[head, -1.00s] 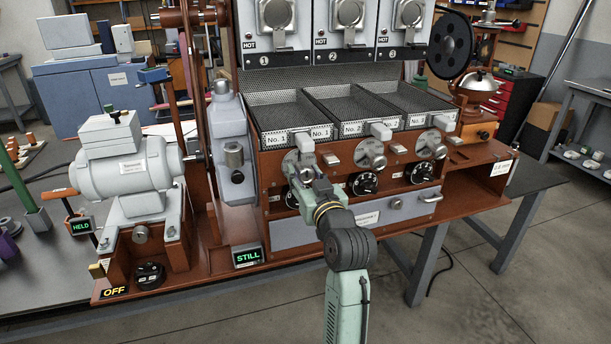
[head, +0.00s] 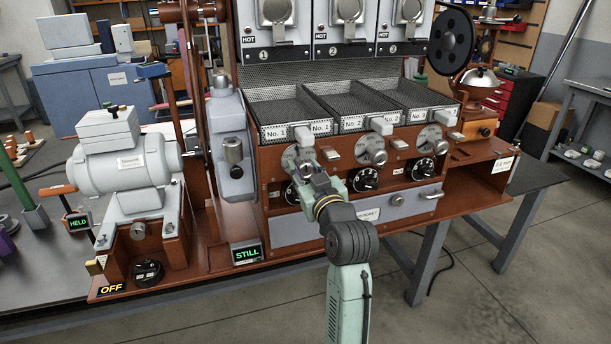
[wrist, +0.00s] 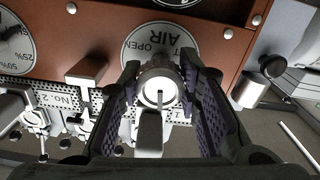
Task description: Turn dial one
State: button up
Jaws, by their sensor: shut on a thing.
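In the wrist view my gripper (wrist: 159,76) has its two dark fingers on either side of a round silver knob (wrist: 157,92), shut on it. The knob stands in front of a white round plate (wrist: 143,42) lettered AIR and OPEN, partly covered by the fingers. In the head view my gripper (head: 304,160) is at the leftmost station, below the tray marked No. 1 (head: 273,133), and hides most of the knob. A black dial (head: 291,194) lies just below left, partly hidden by my arm. Whether "dial one" means the knob or this black dial is unclear.
To the right are similar silver knobs (head: 377,157) and black dials (head: 364,180). Tray handles (head: 380,126) stick out above. A grey drawer (head: 397,200) lies below. The motor (head: 130,172) stands left; signs read STILL (head: 247,254) and OFF (head: 111,288).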

jog(key=n+b, duration=0.5)
jog(key=shift+f, duration=0.2)
jog(key=n+b, duration=0.5)
jog(key=n, duration=0.1)
jog(key=shift+d+n, duration=0.1)
jog(key=shift+n, duration=0.3)
jog(key=n+b, duration=0.4)
jog(key=n, duration=0.1)
jog(key=shift+r, duration=0.15)
jog(key=n+b, duration=0.3)
jog(key=n, duration=0.2)
jog(key=shift+r, duration=0.15)
jog(key=shift+n, duration=0.3)
jog(key=o, duration=1.2)
jog(key=shift+c, duration=0.2)
